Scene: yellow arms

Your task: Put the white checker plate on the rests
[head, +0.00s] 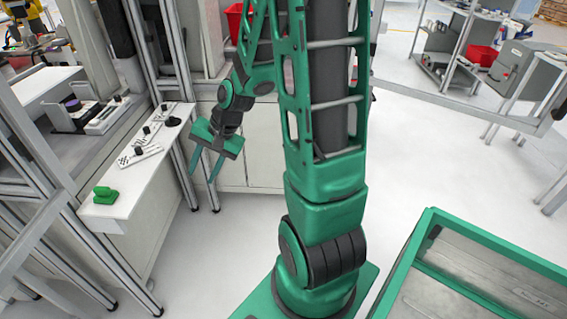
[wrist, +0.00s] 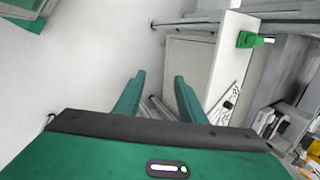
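A white plate with black checks (head: 138,155) lies on the narrow white shelf (head: 125,199) at the left in the head view, with a small black piece at its far edge. It also shows in the wrist view (wrist: 218,112), right of the fingers and partly cut off by them. My gripper (head: 201,179) is open and empty, in the air to the right of the shelf and apart from the plate; in the wrist view its two green fingers (wrist: 157,77) stand apart with nothing between them. I cannot make out the rests for certain.
A green block (head: 105,195) sits on the shelf's near end and shows in the wrist view (wrist: 251,40). Small black items (head: 172,121) lie at its far end. A green-rimmed bin (head: 433,214) stands at right.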

